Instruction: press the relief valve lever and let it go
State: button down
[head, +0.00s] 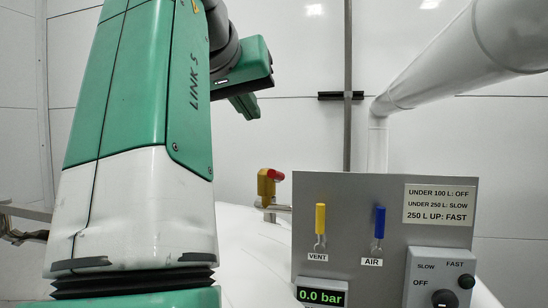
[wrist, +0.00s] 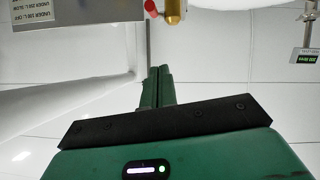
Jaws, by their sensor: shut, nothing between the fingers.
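The relief valve (head: 265,187) is a brass-coloured body on a short metal pipe at the left of the grey panel. Its lever (head: 277,175) has a red end pointing right in the head view. In the wrist view the valve body (wrist: 173,10) and the red lever end (wrist: 151,7) show at the top edge, partly cut off. My gripper (head: 248,107) is above the valve in the head view, apart from it. Its two green fingers (wrist: 159,70) are together and empty in the wrist view.
The grey panel (head: 390,200) carries a yellow VENT handle (head: 320,218), a blue AIR handle (head: 379,222), a 0.0 bar display (head: 321,295), a sign (head: 439,204) and a switch box (head: 441,276). A thick white pipe (head: 450,62) crosses the upper right. The white tank (head: 240,235) lies below the valve.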

jog(key=p, duration=0.5)
send_over(270, 171)
jog(key=w, duration=0.2)
notch_tip(270, 171, down, 4)
jog(key=shift+s+f+b, duration=0.15)
jog(key=shift+f+b, duration=0.6)
jog(key=shift+f, duration=0.4)
jog(key=shift+s+f+b, duration=0.15)
jog(key=shift+f+b, duration=0.6)
jog(key=shift+f, duration=0.4)
